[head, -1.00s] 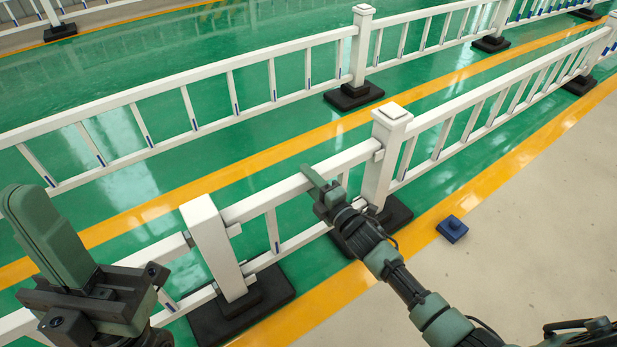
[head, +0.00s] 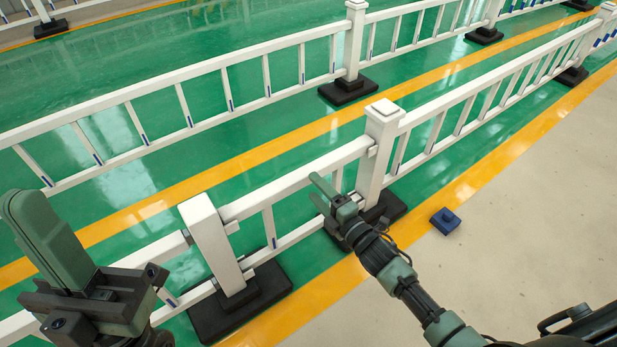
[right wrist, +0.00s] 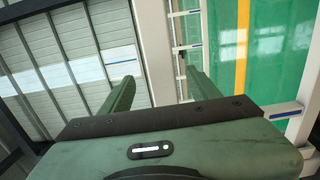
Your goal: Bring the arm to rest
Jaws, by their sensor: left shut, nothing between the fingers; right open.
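My left gripper (head: 48,238) is at the lower left of the head view, pointing up, with its green fingers together and nothing between them. My right arm comes in from the lower right, and its gripper (head: 318,190) is in front of the white fence (head: 296,178), near the taller post (head: 380,145). The right gripper's fingers are apart and empty.
A shorter white post (head: 212,240) stands on a black base between my grippers. A small blue block (head: 445,220) lies on the beige floor to the right. A second fence (head: 200,80) runs behind on the green floor. The beige floor at right is mostly clear.

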